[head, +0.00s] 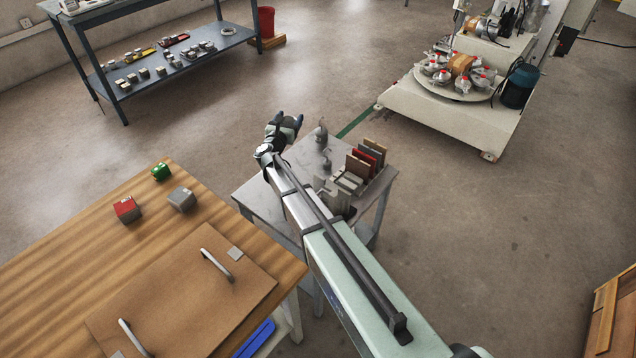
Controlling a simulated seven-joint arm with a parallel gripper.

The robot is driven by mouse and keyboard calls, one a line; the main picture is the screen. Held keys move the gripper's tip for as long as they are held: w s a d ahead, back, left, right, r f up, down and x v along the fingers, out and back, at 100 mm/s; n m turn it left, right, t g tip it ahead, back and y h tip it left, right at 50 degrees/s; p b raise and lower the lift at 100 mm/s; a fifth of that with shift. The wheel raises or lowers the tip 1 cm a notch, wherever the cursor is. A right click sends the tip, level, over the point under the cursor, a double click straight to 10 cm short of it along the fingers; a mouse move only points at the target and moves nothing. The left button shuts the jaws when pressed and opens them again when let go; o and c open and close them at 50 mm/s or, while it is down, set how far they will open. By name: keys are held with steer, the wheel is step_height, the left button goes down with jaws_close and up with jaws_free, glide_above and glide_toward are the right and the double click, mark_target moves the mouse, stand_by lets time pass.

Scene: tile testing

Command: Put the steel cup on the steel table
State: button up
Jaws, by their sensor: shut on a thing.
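In the head view, my gripper (287,121) is at the far end of my outstretched arm, by the far left edge of the small steel table (248,194). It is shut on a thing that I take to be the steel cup. The fingers hide nearly all of it, and I cannot make out its shape or whether it touches the table. My arm covers part of the tabletop.
A grey pointed object (321,133), a small grey piece (327,160) and upright tiles (366,160) stand on the steel table. A wooden table (60,255) at left holds red (127,209), green (161,171) and grey (182,199) blocks. Floor beyond is open.

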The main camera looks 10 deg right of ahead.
steer(key=shift+f, duration=6.8)
steer(key=shift+f, duration=0.15)
steer(key=o, duration=1.1)
steer(key=shift+s+r, duration=0.1)
steer(key=shift+r, duration=0.1)
steer(key=shift+v, duration=3.65)
